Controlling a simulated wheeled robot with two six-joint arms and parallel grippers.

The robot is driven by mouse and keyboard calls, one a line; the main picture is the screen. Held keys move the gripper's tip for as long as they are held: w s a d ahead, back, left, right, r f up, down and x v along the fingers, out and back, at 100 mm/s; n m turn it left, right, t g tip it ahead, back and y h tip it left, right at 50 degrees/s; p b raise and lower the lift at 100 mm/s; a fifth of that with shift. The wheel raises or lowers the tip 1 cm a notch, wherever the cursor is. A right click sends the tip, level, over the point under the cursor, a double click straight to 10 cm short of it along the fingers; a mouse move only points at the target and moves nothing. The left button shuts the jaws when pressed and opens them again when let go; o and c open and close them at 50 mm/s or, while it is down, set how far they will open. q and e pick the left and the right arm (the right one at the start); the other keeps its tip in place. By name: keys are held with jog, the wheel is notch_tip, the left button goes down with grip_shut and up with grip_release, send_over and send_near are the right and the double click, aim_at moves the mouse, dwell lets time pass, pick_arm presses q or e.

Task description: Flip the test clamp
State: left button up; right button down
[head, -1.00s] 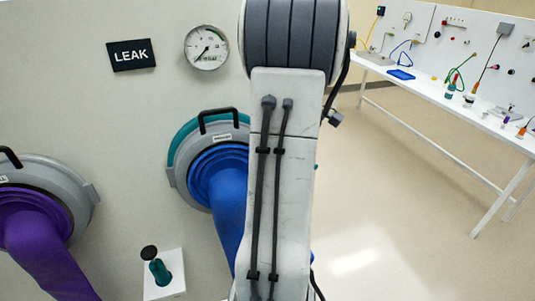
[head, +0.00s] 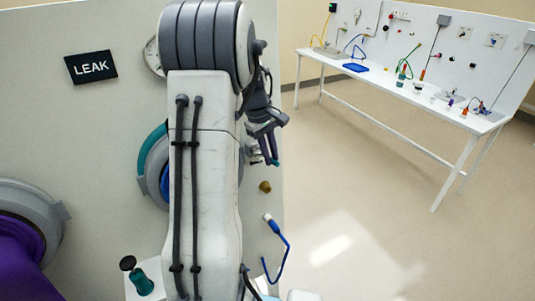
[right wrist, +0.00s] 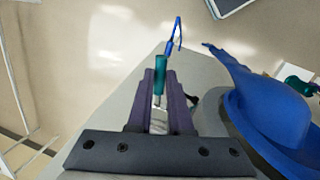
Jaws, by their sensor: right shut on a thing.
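My right gripper (head: 269,158) is beside the right edge of the grey panel in the head view, partly behind my own arm. In the right wrist view its two dark fingers (right wrist: 160,82) are closed about a small clamp with a teal handle (right wrist: 160,66). A metal rod and plate of the clamp show between the fingers. The handle's tip sticks out beyond the fingertips. In the head view only a bit of teal shows at the fingertips, so how the clamp sits is hard to tell there. My left gripper is not in view.
The panel carries a LEAK sign (head: 91,67), a purple glove port (head: 30,215) and a blue glove, seen in the right wrist view (right wrist: 268,108). A blue hose (head: 284,250) hangs at the panel's edge. A teal-and-black knob (head: 139,280) stands low left. A bench (head: 430,105) stands beyond open floor.

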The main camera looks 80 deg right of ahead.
jog(key=c, duration=0.8)
grip_release()
jog(key=shift+b+v, duration=1.1)
jog(key=shift+v, duration=4.2)
jog(key=shift+w, duration=0.1)
